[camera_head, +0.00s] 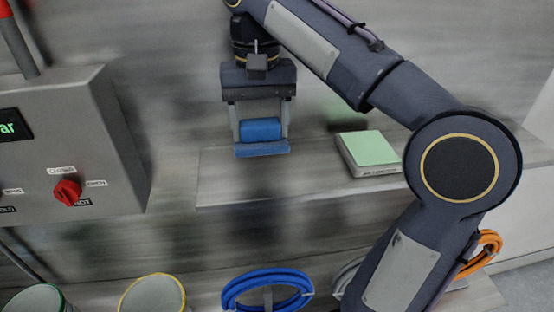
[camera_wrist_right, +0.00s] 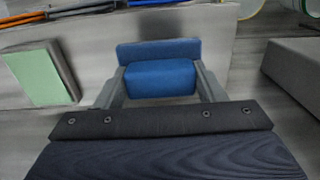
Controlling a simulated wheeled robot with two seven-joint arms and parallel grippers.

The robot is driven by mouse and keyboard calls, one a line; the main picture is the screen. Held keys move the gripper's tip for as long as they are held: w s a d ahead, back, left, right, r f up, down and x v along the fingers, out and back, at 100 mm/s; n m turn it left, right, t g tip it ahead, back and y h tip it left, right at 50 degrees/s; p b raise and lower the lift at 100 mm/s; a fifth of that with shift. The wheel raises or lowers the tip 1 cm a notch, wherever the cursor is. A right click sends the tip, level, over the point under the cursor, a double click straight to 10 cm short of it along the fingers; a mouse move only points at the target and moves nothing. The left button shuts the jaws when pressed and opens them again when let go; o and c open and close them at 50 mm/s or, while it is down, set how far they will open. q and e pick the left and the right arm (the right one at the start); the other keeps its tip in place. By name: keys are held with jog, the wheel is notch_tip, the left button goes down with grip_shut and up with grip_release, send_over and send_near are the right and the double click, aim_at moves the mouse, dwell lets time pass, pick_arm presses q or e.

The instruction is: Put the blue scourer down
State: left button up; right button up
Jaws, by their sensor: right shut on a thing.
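The blue scourer (camera_head: 261,130) is between the two fingers of my right gripper (camera_head: 260,138), which is shut on it. It has a block-like upper part and a wider, flat lower part. It also shows in the right wrist view (camera_wrist_right: 160,78), with my right gripper's fingers (camera_wrist_right: 160,92) on either side of it. In the head view the scourer appears in front of a grey shelf (camera_head: 300,175); I cannot tell how high it is above it. My left gripper is not in view.
A green pad on a grey block (camera_head: 368,145) sits on the shelf to the right. A grey control box (camera_head: 75,140) with a red knob (camera_head: 67,192) stands at the left. Coiled blue hose (camera_head: 267,290) and orange hose (camera_head: 488,248) hang lower down. Two round containers show at lower left.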

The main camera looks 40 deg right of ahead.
aim_at(275, 135)
jog(key=d+f, duration=0.1)
jog(key=f, duration=0.1)
jog(key=d+f, duration=0.1)
jog(key=d, duration=0.1)
jog(key=shift+f, duration=0.4)
jog(key=f, duration=0.3)
jog(key=shift+d+f, duration=0.1)
jog(key=shift+d, duration=0.25)
jog(key=shift+f, duration=0.3)
jog(key=shift+f, duration=0.15)
jog(key=o, duration=1)
jog(key=shift+c, duration=0.2)
